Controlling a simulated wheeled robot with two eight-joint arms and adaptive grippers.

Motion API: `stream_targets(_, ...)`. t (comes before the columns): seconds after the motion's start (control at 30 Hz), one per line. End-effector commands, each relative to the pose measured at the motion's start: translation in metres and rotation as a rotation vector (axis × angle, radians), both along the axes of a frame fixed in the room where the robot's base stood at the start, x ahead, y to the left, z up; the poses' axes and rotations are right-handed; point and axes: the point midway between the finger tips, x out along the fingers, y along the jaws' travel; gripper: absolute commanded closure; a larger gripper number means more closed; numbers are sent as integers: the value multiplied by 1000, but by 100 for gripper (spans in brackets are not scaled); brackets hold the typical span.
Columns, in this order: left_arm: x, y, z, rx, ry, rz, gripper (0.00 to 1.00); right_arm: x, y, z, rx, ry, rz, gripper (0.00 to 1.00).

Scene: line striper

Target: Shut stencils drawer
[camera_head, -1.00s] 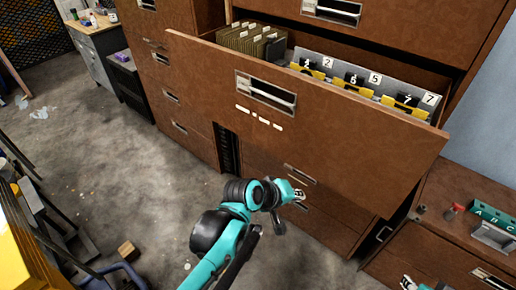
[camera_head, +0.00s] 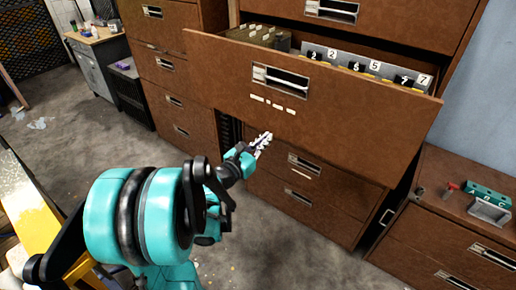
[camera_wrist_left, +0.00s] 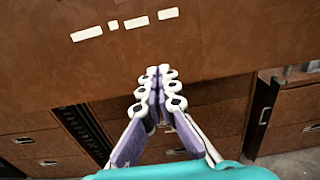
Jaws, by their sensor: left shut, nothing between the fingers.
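The stencils drawer (camera_head: 345,115) is a wide brown drawer pulled out of its cabinet. Its front carries a metal label holder and handle (camera_head: 281,78), with white marks (camera_head: 272,104) below. Inside, numbered stencils with yellow parts (camera_head: 375,70) and a row of brownish folders (camera_head: 262,36) show over the front's top edge. My left gripper (camera_head: 264,139) is shut and empty near the front's lower left part. In the left wrist view the fingertips (camera_wrist_left: 158,71) lie together over the lower drawer front (camera_wrist_left: 215,45), below the white marks; contact cannot be told. My right gripper is out of view.
Closed brown drawers (camera_head: 312,178) lie below the open one. A low cabinet (camera_head: 455,235) at right holds a teal lettered block (camera_head: 487,195) and a small red object (camera_head: 453,186). A yellow-edged bench (camera_head: 30,205) is at left. Grey floor (camera_head: 80,150) lies open between.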

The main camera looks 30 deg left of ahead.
Motion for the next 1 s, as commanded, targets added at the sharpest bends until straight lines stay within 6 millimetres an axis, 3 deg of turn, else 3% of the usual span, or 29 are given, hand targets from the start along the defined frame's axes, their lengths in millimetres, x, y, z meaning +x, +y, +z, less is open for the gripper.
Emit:
stream_targets(0.2,45,-3,-2,1,1,-2,100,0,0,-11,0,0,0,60)
stream_targets(0.4,69,-3,-1,1,1,-1,100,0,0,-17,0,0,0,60)
stream_targets(1.0,78,-3,0,2,1,1,100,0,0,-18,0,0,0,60)
